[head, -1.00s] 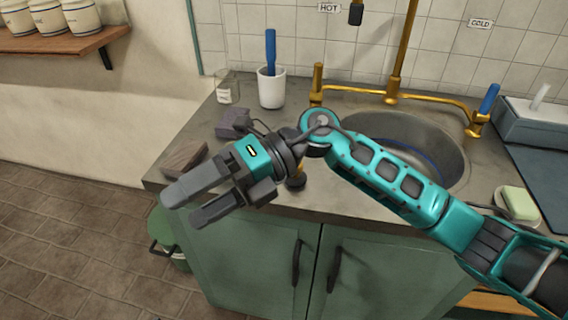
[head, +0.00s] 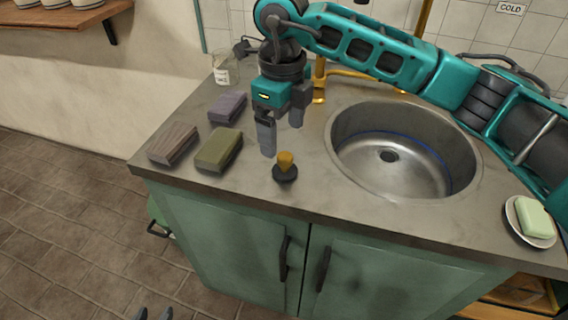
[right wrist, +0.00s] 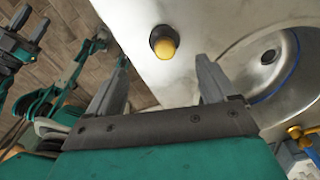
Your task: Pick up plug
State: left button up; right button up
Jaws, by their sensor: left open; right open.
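The plug (head: 285,167), a black disc with an orange-yellow knob, stands knob up on the grey counter (head: 310,195), left of the sink. My right gripper (head: 282,138) points down above the counter, just behind the plug, open and empty. In the right wrist view, the plug (right wrist: 163,43) appears beyond the open fingertips (right wrist: 162,62), between their lines and apart from them. My left gripper (head: 154,314) shows only its fingertips at the bottom edge of the head view, low over the floor, open and away from the plug.
The round steel sink (head: 345,150) lies right of the plug. A brown block (head: 172,144), a purple block (head: 227,107) and a green block (head: 218,150) lie left. A glass jar (head: 226,70) stands behind. A soap dish (head: 515,225) sits far right.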

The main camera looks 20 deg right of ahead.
aim_at(285, 155)
notch_tip(285, 155, down, 4)
jog(key=shift+r, duration=0.15)
jog(key=shift+w+d+f, duration=0.15)
jog(key=shift+f, duration=1.2)
jog(key=shift+w+d+f, duration=0.1)
jog(key=shift+d+f, duration=0.05)
jog(key=shift+f, duration=1.2)
jog(key=shift+c, duration=0.3)
jog(key=shift+r, duration=0.1)
jog(key=c, duration=1.1)
jog(key=shift+r, duration=0.1)
